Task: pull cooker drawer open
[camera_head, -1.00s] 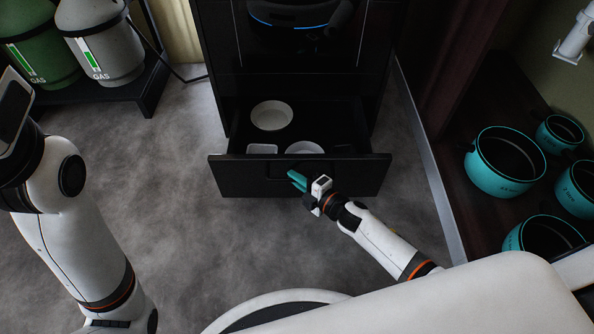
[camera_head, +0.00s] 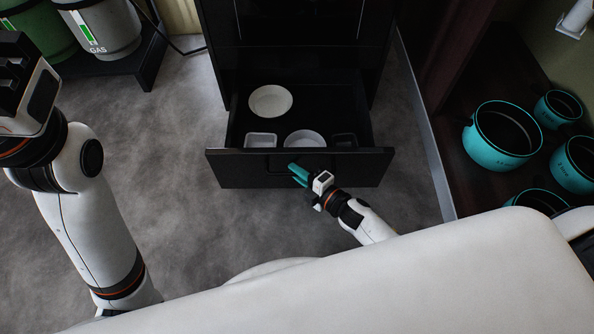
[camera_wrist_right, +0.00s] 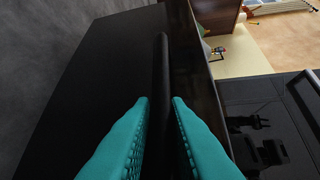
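The black cooker drawer (camera_head: 235,170) stands well open at the bottom of the black cooker (camera_head: 290,45) in the head view. My right gripper (camera_head: 298,174) is at the middle of the drawer front. In the right wrist view, its two teal fingers (camera_wrist_right: 160,102) lie on both sides of the dark bar handle (camera_wrist_right: 162,65), with very little gap; they look closed on it. The drawer front (camera_wrist_right: 100,70) also shows there. My left arm is at the left of the head view, with its fingers out of sight.
Inside the drawer are a round white dish (camera_head: 270,101), a second round dish (camera_head: 305,139) and a rectangular one (camera_head: 261,139). Teal pots (camera_head: 502,136) stand on a dark shelf at the right. Gas bottles (camera_head: 104,27) stand upper left. Grey floor (camera_head: 175,215) before the drawer is clear.

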